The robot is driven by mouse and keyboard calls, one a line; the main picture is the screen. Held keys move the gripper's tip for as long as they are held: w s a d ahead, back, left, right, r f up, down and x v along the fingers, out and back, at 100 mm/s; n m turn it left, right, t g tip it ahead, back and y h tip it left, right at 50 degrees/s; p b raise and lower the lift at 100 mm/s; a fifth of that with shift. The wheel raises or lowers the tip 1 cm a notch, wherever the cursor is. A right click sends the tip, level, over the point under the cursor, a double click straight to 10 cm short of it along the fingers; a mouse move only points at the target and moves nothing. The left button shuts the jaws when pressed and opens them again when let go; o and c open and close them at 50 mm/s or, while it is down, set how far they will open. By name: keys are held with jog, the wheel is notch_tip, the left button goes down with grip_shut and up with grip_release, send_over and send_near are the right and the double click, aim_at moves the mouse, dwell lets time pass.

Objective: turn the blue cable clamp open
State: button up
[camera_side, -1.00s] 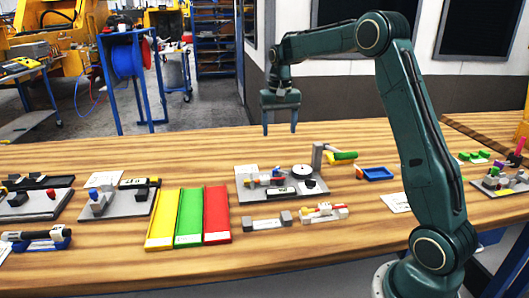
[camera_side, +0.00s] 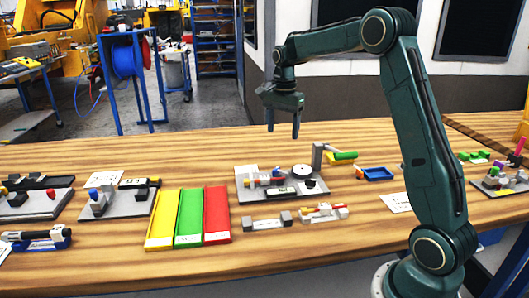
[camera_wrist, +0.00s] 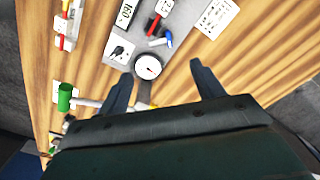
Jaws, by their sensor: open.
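A grey fixture plate (camera_side: 315,192) stands mid-table in the side view, with a round white dial (camera_side: 302,171) and a red and blue part. A small blue piece (camera_side: 276,172) on it may be the blue cable clamp; it is too small to tell whether it is turned open. In the wrist view a blue piece (camera_wrist: 158,42) lies near a red one, beyond the dial (camera_wrist: 148,66). My gripper (camera_side: 283,130) is open and empty, well above the table and behind the plate. Its two fingers (camera_wrist: 160,75) point toward the dial in the wrist view.
A post with a green-handled crank (camera_side: 345,156) rises at the plate's right rear. A blue tray (camera_side: 378,174) lies right of it. Yellow, green and red channels (camera_side: 189,215) lie left. Small grey blocks (camera_side: 267,222) sit in front. Another fixture with a blue knob (camera_side: 93,193) stands farther left.

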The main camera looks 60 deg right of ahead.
aim_at(281, 171)
notch_tip(281, 171, down, 14)
jog(key=shift+r, duration=0.15)
dwell(0.7)
jog(key=c, duration=1)
jog(key=shift+n, duration=0.4)
jog(key=shift+d+n, duration=0.15)
jog(key=shift+n, duration=0.25)
jog(key=o, duration=1)
